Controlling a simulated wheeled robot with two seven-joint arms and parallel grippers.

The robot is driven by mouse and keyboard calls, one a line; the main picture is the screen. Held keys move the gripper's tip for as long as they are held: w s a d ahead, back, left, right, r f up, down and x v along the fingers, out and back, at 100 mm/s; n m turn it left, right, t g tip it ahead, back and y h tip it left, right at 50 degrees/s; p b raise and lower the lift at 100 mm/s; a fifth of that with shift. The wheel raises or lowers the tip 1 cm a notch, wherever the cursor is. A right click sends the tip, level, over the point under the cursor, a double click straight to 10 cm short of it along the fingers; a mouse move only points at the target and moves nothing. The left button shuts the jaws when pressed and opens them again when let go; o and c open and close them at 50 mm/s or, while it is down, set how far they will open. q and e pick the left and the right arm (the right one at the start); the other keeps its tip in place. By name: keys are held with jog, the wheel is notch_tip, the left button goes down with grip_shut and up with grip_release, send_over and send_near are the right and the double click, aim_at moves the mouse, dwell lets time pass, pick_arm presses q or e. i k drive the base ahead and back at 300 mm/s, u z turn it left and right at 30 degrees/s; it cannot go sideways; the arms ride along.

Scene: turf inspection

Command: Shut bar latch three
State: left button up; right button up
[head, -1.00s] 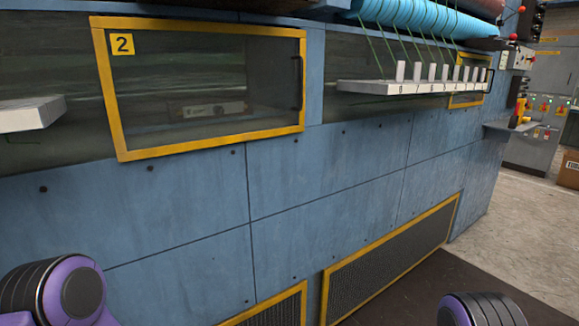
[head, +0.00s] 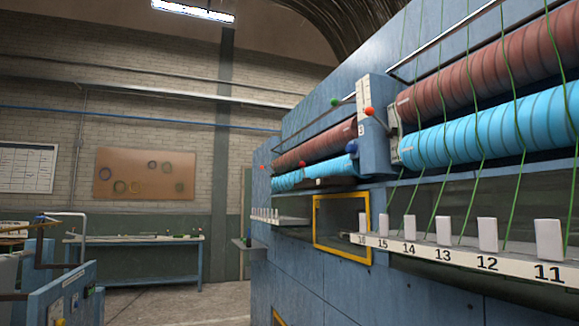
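I cannot pick out a bar latch marked three in the head view. A tall blue machine (head: 300,260) fills the right side. A white bar shelf (head: 462,259) on its front carries upright white blocks (head: 487,234), with the numbers 16 down to 11 below them. Neither of my grippers is in view.
Red rollers (head: 480,70) and blue rollers (head: 490,130) run above the shelf, with green yarns hanging. A yellow-framed opening (head: 315,225) is left of the shelf. A workbench (head: 135,238) stands at the back wall; a blue cabinet (head: 60,300) is at lower left. Floor shows between.

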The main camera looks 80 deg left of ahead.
aim_at(302, 164)
jog(key=u, duration=2.5)
